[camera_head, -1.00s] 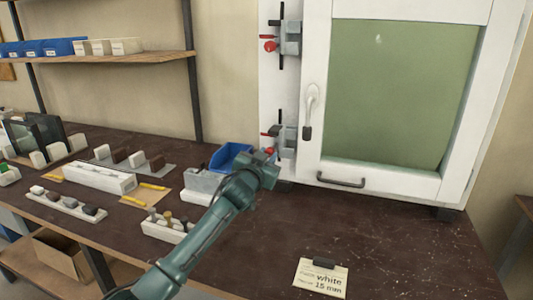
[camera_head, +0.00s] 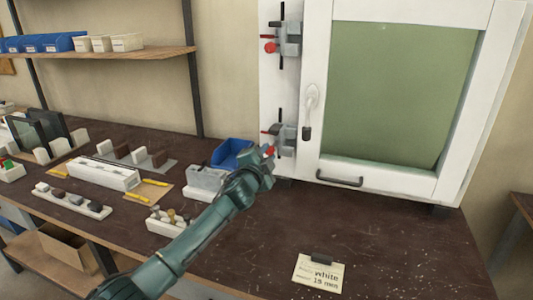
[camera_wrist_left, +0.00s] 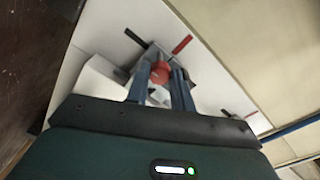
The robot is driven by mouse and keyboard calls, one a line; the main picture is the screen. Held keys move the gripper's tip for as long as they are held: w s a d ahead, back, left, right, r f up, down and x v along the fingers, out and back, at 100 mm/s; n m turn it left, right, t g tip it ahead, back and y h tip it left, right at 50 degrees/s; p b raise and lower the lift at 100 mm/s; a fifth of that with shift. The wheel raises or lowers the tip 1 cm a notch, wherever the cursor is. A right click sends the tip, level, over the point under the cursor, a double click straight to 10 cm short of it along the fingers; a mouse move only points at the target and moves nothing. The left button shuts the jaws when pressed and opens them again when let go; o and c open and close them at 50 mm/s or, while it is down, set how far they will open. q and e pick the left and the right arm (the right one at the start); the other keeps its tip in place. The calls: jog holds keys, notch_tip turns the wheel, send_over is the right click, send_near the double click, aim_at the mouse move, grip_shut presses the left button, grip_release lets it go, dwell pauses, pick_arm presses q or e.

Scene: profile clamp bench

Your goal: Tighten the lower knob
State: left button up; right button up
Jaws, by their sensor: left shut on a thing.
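The lower clamp (camera_head: 286,137) is a grey block with a black bar and a red lever, on the white frame left of the window. Its red lower knob (camera_head: 269,151) shows just past my left gripper (camera_head: 267,158). In the left wrist view the red knob (camera_wrist_left: 159,72) sits between the two blue fingers of my left gripper (camera_wrist_left: 161,86), which is shut on it. The fingers hide part of the clamp. The upper clamp (camera_head: 290,38) with its own red knob (camera_head: 269,47) is higher on the same frame. My right gripper is not in view.
The window sash (camera_head: 400,90) with its handle (camera_head: 309,112) is right of the clamps. A blue bin (camera_head: 232,154) and a grey box (camera_head: 204,180) stand close to my left arm. A label card (camera_head: 319,276) lies on the bench.

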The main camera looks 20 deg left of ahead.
pick_arm(q)
jog(key=shift+m, duration=0.4)
jog(key=o, duration=1)
jog(key=shift+s, duration=0.1)
jog(key=s, duration=1.3)
jog(key=shift+a, duration=0.25)
jog(key=shift+f, duration=0.1)
